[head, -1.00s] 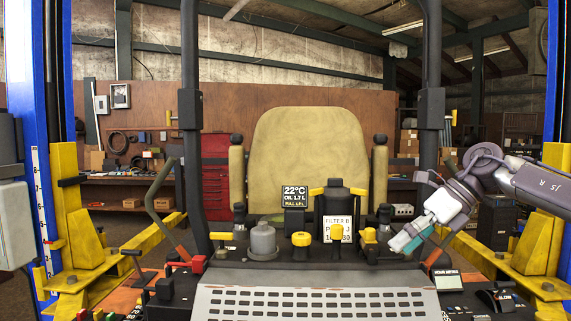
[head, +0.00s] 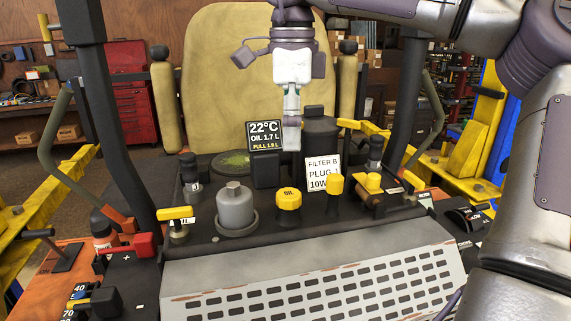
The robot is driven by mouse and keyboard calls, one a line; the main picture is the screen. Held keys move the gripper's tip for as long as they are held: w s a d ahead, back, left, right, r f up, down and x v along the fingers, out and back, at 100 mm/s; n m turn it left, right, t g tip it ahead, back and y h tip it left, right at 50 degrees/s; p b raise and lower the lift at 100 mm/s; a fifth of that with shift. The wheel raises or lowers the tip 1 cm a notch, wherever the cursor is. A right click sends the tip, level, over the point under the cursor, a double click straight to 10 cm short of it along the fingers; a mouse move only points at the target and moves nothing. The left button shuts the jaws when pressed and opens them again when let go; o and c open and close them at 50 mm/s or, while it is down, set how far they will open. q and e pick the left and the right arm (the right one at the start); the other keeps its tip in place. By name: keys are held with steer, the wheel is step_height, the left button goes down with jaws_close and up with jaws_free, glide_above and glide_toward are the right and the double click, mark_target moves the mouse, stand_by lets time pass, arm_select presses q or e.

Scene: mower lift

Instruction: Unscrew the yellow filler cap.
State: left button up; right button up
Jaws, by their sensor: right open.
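The yellow filler cap (head: 289,199), marked OIL, sits upright on the dark deck behind the perforated grey panel. My right gripper (head: 291,136) points down above and behind the cap in the picture, clear of it. It is seen nearly edge-on, with its jaws open and nothing visible between them. The fingers overlap the right edge of the display (head: 265,135), which reads 22°C, OIL 1.7 L, FULL 1.8 L. My left gripper is out of view.
A grey canister (head: 236,212) stands left of the cap. A smaller yellow knob (head: 335,185) and a yellow valve handle (head: 368,183) stand to its right. A white label card (head: 322,173) is behind. The perforated panel (head: 320,285) lies in front, and the seat (head: 230,70) behind.

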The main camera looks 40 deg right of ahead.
steer(key=p, duration=0.1)
glide_above(289, 193)
step_height(289, 193, down, 6)
steer(key=shift+s+r, duration=0.15)
steer(key=shift+r, duration=0.1)
steer(key=f+p, duration=0.1)
steer(key=f, duration=0.3)
steer(key=shift+w, duration=0.2)
steer(key=shift+f+p, duration=0.35)
steer(key=shift+f, duration=0.1)
steer(key=shift+s+f, duration=0.15)
steer(key=shift+f, duration=0.35)
steer(key=c, duration=1)
steer(key=o, duration=0.4)
steer(key=shift+c, duration=0.2)
steer(key=c, duration=0.6)
steer(key=n+p, duration=0.1)
steer(key=n, duration=0.2)
steer(key=shift+r+n, duration=0.1)
steer(key=shift+n, duration=0.3)
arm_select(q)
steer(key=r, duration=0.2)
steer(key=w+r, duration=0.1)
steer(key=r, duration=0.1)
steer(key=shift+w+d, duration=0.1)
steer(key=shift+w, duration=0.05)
arm_select(e)
steer(key=n, duration=0.2)
steer(key=shift+n, duration=0.3)
